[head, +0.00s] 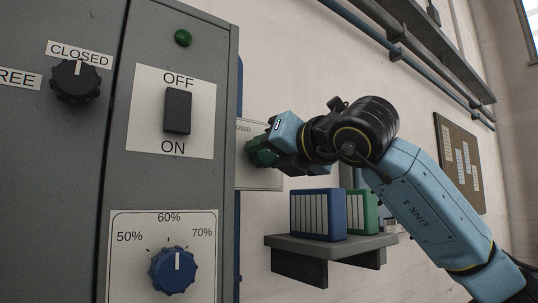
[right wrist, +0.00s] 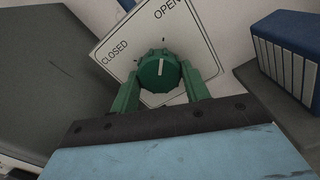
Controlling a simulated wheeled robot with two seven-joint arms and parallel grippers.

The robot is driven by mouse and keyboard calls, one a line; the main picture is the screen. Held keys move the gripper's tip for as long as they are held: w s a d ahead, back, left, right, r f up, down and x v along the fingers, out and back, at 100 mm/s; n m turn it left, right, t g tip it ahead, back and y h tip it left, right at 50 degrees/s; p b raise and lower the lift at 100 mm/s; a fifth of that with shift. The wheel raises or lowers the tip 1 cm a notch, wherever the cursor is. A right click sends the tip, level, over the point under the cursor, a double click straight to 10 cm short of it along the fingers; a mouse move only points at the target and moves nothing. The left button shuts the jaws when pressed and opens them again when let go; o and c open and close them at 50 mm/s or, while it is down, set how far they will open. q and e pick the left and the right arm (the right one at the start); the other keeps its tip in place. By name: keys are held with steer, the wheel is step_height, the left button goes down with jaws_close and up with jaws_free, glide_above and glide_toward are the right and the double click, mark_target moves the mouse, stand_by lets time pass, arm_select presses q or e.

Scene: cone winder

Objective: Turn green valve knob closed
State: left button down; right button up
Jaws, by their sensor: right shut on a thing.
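The green valve knob (right wrist: 158,69) is on a white plate (right wrist: 190,62) marked CLOSED on the left and OPEN at the top in the right wrist view. Its white line points almost straight up in that picture, toward a small tick below OPEN. The green fingers of my right gripper (right wrist: 158,84) are on both sides of the knob and shut on it. In the head view my right gripper (head: 266,152) is at the plate (head: 262,179) beside the grey cabinet and mostly hides the knob. My left gripper is not in view.
The grey cabinet (head: 225,60) stands close on the left, with a black knob (head: 76,82), a switch (head: 178,110) and a blue knob (head: 173,270). A shelf (head: 335,246) below my right arm holds blue binders (head: 318,214) and green binders (head: 363,211).

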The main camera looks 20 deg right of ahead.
steer(key=shift+f+n+b, duration=0.1)
steer(key=shift+n+b, duration=0.4)
steer(key=shift+n, duration=0.4)
steer(key=n+b, duration=0.1)
steer(key=n, duration=0.1)
steer(key=shift+n, duration=0.3)
steer(key=n+b, duration=0.1)
steer(key=n, duration=0.3)
steer(key=shift+d, duration=0.1)
steer(key=n, duration=0.5)
steer(key=shift+d+r, duration=0.1)
steer(key=shift+r, duration=0.1)
steer(key=shift+n, duration=1.9)
steer(key=o, duration=1)
